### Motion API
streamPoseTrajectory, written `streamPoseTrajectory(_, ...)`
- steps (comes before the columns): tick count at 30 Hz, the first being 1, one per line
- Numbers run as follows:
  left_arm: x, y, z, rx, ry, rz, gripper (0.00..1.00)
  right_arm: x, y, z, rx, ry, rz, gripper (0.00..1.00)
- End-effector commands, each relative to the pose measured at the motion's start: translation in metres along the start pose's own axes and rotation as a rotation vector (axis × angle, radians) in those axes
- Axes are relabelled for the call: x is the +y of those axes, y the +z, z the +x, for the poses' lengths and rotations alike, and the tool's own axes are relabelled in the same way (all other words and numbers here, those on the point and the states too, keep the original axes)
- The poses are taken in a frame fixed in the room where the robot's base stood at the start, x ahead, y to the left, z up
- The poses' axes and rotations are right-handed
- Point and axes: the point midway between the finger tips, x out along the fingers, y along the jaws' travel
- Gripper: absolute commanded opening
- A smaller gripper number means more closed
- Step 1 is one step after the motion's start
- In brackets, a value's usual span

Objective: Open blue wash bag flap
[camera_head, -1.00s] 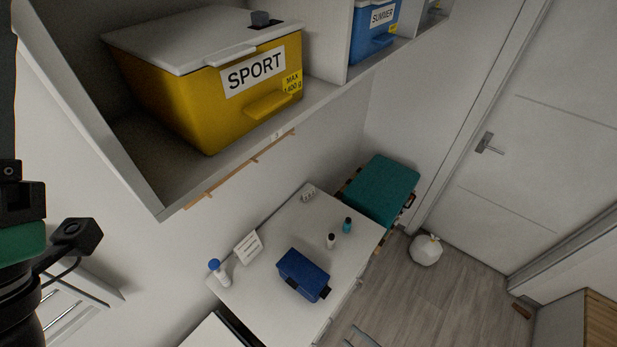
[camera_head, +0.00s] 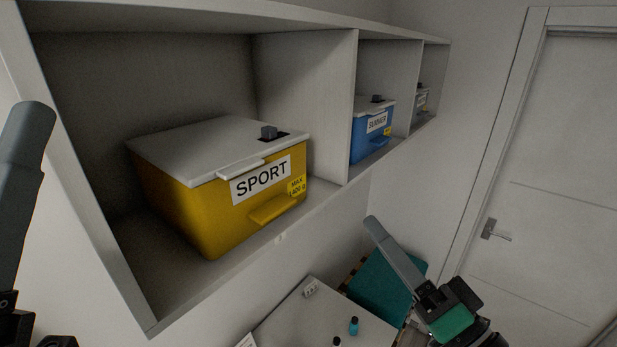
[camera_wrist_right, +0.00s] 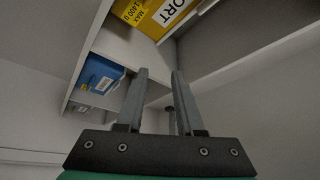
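The blue wash bag is out of view now; it lies below the lower edge of the head view. The white table (camera_head: 310,318) that it stood on shows only its far part. My right gripper (camera_head: 373,224) is raised at the lower right of the head view, in front of the teal case. Its two fingers stand apart with nothing between them in the right wrist view (camera_wrist_right: 158,76). My left gripper (camera_head: 35,108) shows as a grey finger at the left edge, and its opening cannot be judged.
A cubby shelf (camera_head: 305,90) holds a yellow SPORT box (camera_head: 190,205), a blue SUMMER box (camera_head: 358,140) and a grey box (camera_head: 422,98). A teal bottle (camera_head: 354,326) stands on the table. A teal case (camera_head: 375,290) is beyond it. A door (camera_head: 545,180) is at right.

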Motion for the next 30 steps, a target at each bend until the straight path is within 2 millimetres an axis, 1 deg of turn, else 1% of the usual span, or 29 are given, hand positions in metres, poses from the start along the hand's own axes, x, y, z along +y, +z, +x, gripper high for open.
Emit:
streamPoseTrajectory(1, 0.000, 0.000, 0.000, 0.000, 0.000, 0.000, 0.50, -0.039, -0.019, -0.003, 0.069, -0.058, -0.137, 0.36)
streamPoseTrajectory(2, 0.000, 0.000, 0.000, 0.000, 0.000, 0.000, 0.50, -0.060, -0.031, -0.007, 0.120, -0.083, -0.227, 0.36)
streamPoseTrajectory(3, 0.000, 0.000, 0.000, 0.000, 0.000, 0.000, 0.50, -0.088, -0.047, -0.015, 0.193, -0.111, -0.348, 0.36)
streamPoseTrajectory(5, 0.000, 0.000, 0.000, 0.000, 0.000, 0.000, 0.50, -0.125, -0.069, -0.032, 0.315, -0.137, -0.527, 0.36)
streamPoseTrajectory(6, 0.000, 0.000, 0.000, 0.000, 0.000, 0.000, 0.50, -0.146, -0.083, -0.046, 0.401, -0.139, -0.645, 0.36)
streamPoseTrajectory(8, 0.000, 0.000, 0.000, 0.000, 0.000, 0.000, 0.50, -0.168, -0.102, -0.069, 0.529, -0.110, -0.821, 0.36)
streamPoseTrajectory(9, 0.000, 0.000, 0.000, 0.000, 0.000, 0.000, 0.50, -0.175, -0.112, -0.085, 0.607, -0.063, -0.944, 0.36)
streamPoseTrajectory(11, 0.000, 0.000, 0.000, 0.000, 0.000, 0.000, 0.50, -0.178, -0.121, -0.096, 0.671, 0.008, -1.080, 0.36)
streamPoseTrajectory(12, 0.000, 0.000, 0.000, 0.000, 0.000, 0.000, 0.50, -0.175, -0.124, -0.096, 0.682, 0.042, -1.138, 0.36)
streamPoseTrajectory(15, 0.000, 0.000, 0.000, 0.000, 0.000, 0.000, 0.50, -0.175, -0.124, -0.096, 0.684, 0.068, -1.207, 0.36)
streamPoseTrajectory(26, 0.000, 0.000, 0.000, 0.000, 0.000, 0.000, 0.50, -0.174, -0.124, -0.095, 0.680, 0.071, -1.212, 0.36)
streamPoseTrajectory(29, 0.000, 0.000, 0.000, 0.000, 0.000, 0.000, 0.50, -0.174, -0.123, -0.094, 0.677, 0.054, -1.172, 0.36)
streamPoseTrajectory(30, 0.000, 0.000, 0.000, 0.000, 0.000, 0.000, 0.50, -0.176, -0.119, -0.093, 0.664, 0.019, -1.130, 0.36)
